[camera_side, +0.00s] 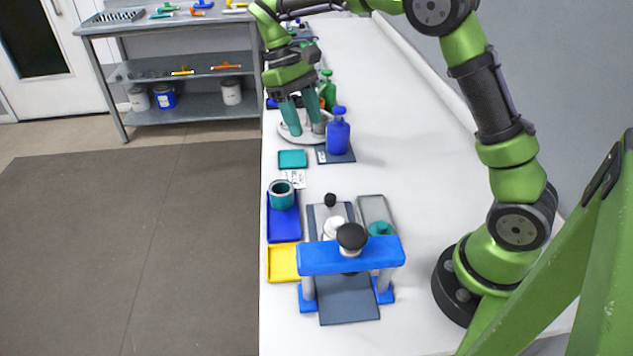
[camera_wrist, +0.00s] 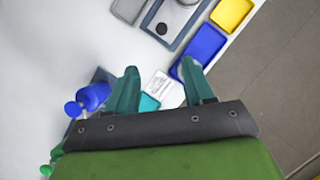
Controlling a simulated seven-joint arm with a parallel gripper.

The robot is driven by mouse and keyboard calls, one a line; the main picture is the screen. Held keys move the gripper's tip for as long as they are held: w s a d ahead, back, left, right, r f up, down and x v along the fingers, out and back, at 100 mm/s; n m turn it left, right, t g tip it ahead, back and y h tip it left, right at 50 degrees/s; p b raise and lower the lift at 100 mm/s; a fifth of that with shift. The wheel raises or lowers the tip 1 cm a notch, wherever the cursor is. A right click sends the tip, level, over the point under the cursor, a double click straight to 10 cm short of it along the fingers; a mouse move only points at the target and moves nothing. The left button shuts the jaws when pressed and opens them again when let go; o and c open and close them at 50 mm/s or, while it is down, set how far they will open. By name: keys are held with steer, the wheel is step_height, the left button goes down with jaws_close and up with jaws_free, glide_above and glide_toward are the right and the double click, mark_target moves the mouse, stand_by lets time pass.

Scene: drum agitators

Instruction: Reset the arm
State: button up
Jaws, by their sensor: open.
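My gripper (camera_side: 305,130) is at the far part of the white bench, pointing down over a pale round plate (camera_side: 290,138). Its two teal fingers are apart. In the wrist view, the gripper (camera_wrist: 160,68) shows bare white bench between its fingertips and holds nothing. A blue bottle (camera_side: 338,132) stands upright on a dark mat just right of the fingers; the bottle also shows in the wrist view (camera_wrist: 92,97). Whether the fingers touch the plate is unclear.
A blue-topped stand (camera_side: 350,256) with a black knob is nearer the camera. A teal cup (camera_side: 281,194) sits on a blue tray (camera_side: 285,230), beside a yellow tray (camera_side: 283,263). A green bottle (camera_side: 328,92) stands behind my gripper. The bench's right middle is clear.

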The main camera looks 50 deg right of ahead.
steer(key=shift+w, duration=0.1)
steer(key=s+a+r+m+t+y, duration=0.1)
steer(key=s+r+m+t, duration=0.1)
steer(key=s+t, duration=0.3)
steer(key=s+a+r+m+t+y, duration=0.1)
steer(key=s+t, duration=0.5)
steer(key=s, duration=0.7)
step_height(320, 180, up, 3)
steer(key=shift+a+f+m+t, duration=0.15)
steer(key=shift+a+m+t, duration=0.15)
steer(key=shift+a+m, duration=0.2)
